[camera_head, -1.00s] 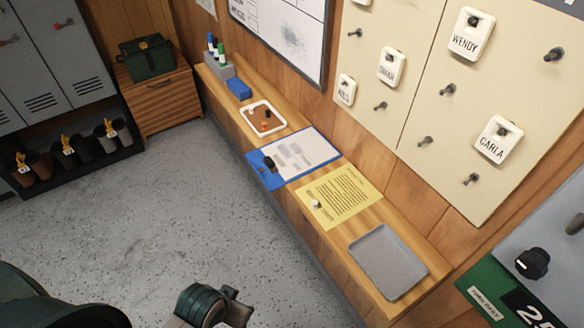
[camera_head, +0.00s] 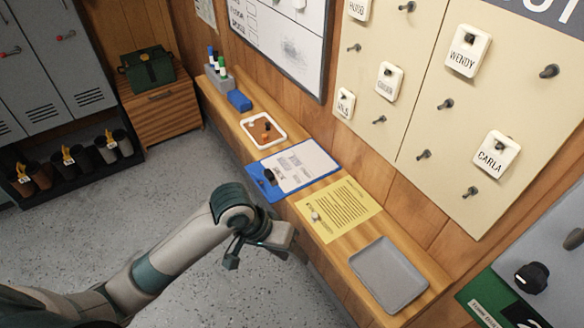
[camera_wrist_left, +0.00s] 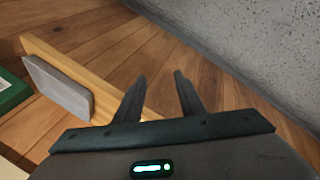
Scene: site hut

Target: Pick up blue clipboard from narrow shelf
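The blue clipboard (camera_head: 262,183) lies flat on the narrow wooden shelf (camera_head: 232,118) along the wall, with white paper and a dark clip at its near left end. Its near left edge reaches the shelf's front edge. My left gripper (camera_head: 284,256) is in front of the shelf, to the lower right of the clipboard and apart from it. In the left wrist view my left gripper (camera_wrist_left: 160,95) has its two fingers spread with nothing between them; the clipboard is not in that view. My right gripper is not in view.
A yellow sheet (camera_head: 338,208) lies right of the clipboard, then a grey tray (camera_head: 388,275). On the other side are a white-rimmed tray (camera_head: 280,141), a blue block (camera_head: 239,100) and a marker holder (camera_head: 220,80). A pegboard with name tags hangs above. The floor is clear.

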